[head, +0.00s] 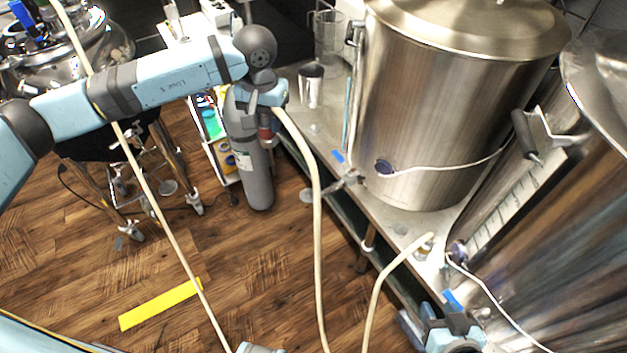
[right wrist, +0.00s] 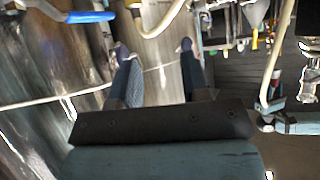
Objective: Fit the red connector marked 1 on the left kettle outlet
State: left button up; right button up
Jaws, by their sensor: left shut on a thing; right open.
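The red connector (head: 265,133) is in the jaws of my left gripper (head: 266,104), which is shut on it; a pale hose runs from there to the floor. Its mark is too small to read. In the right wrist view my left gripper (right wrist: 272,112) shows at the right edge with the hose. The left kettle (head: 445,110) is a tall steel vessel. Its outlet (head: 347,181) sticks out low on its left side, and the connector is apart from it, to the left. My right gripper (head: 447,325) is open and empty at lower right; its fingers (right wrist: 155,50) show apart.
The metal bench (head: 400,218) carries both kettles and a steel cup (head: 311,85). A grey gas cylinder (head: 250,160) stands below my left gripper. Yellow tape (head: 160,305) marks the open wooden floor.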

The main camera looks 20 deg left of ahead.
jog(key=shift+s+a+r+p, duration=0.15)
jog(key=shift+s+p, duration=0.15)
jog(key=shift+s, duration=0.65)
